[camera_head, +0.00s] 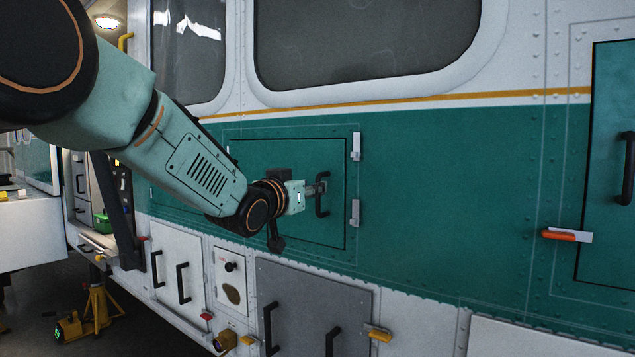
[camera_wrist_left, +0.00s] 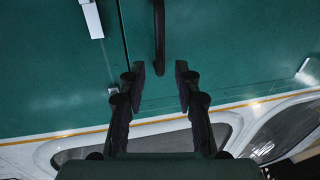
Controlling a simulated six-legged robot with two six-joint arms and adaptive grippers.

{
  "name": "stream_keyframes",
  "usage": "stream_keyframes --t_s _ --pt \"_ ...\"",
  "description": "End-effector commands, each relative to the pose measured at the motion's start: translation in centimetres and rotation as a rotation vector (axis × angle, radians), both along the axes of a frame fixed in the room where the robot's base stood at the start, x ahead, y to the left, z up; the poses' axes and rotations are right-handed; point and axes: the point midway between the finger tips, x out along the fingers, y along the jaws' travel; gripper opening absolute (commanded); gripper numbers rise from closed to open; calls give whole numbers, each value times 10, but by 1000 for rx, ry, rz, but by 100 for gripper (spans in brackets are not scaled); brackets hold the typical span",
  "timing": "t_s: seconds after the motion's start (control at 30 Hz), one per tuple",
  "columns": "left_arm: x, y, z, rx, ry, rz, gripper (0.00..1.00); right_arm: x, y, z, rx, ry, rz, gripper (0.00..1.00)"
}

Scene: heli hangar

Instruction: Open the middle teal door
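The middle teal door (camera_head: 262,165) looks flush with the teal side panel in the head view. Its black vertical bar handle (camera_head: 321,198) sits near the door's right edge. My left gripper (camera_head: 318,189) is at the handle, and part of it is hidden by the wrist. In the left wrist view the two fingers (camera_wrist_left: 162,80) stand apart. The lower end of the handle (camera_wrist_left: 160,45) shows in line with the gap between the fingertips. I cannot tell whether a finger touches it. My right gripper is not in view.
Two white blocks (camera_head: 356,147) sit right of the door's edge. Another teal door (camera_head: 605,130) with a black handle is at far right, with a red-orange latch (camera_head: 566,235). Below are a grey door (camera_head: 300,292) and white panels. A yellow stand (camera_head: 97,305) is on the floor at left.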

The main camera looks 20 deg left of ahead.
Motion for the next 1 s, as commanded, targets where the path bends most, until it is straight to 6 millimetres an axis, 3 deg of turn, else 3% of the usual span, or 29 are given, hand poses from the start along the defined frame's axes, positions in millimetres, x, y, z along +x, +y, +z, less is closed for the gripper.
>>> stream_keyframes --t_s 0.33,0.77,1.0 --pt "41 -5 1 -1 1 2 33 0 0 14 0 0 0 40" --pt "48 -5 0 -1 1 4 33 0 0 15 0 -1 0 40" --pt "48 -5 0 -1 1 4 13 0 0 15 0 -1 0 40"
